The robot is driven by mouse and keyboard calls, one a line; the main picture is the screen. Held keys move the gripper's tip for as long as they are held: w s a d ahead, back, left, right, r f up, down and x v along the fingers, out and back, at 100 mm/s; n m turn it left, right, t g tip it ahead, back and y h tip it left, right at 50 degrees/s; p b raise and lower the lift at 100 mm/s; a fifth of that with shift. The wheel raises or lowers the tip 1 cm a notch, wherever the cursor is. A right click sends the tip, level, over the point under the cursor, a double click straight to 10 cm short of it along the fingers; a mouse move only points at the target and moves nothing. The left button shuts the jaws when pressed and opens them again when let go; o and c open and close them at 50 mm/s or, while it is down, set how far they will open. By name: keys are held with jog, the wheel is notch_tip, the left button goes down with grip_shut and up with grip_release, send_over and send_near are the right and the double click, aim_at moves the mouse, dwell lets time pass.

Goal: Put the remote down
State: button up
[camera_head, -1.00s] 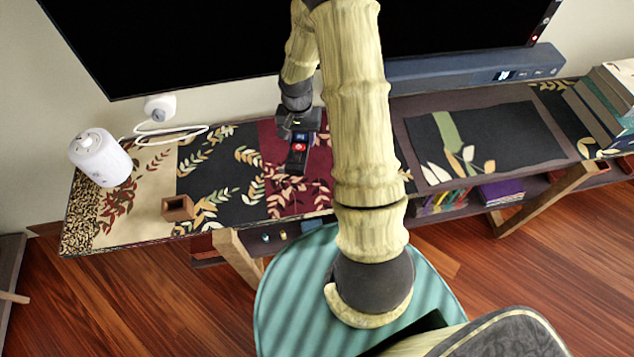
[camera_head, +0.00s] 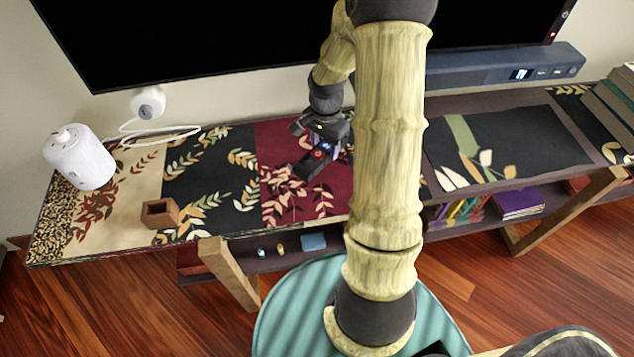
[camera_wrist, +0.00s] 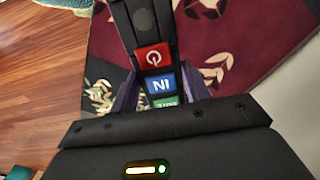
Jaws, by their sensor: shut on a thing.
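The remote (camera_head: 313,163) is black with a red power button and a blue button. My gripper (camera_head: 324,152) is shut on it, over the dark red part of the patterned console top (camera_head: 225,205). In the wrist view the remote (camera_wrist: 153,57) points away between the fingers of my gripper (camera_wrist: 160,88), with red, blue and green buttons showing. Its near end is hidden by the gripper body. I cannot tell whether the remote touches the console top.
A white cylindrical device (camera_head: 79,158) and a small wooden box (camera_head: 160,213) stand on the left. A soundbar (camera_head: 500,68) lies below the black television (camera_head: 200,35). Books (camera_head: 612,105) are stacked at the right. The dark patterned surface between box and gripper is clear.

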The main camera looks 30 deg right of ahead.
jog(key=shift+d+f, duration=0.1)
jog(key=shift+f, duration=0.1)
notch_tip(320, 180, down, 6)
jog(key=shift+r, duration=0.15)
jog(key=shift+f+b, duration=0.4)
jog(key=shift+f, duration=1.5)
jog(key=shift+f, duration=0.1)
jog(key=o, duration=1.1)
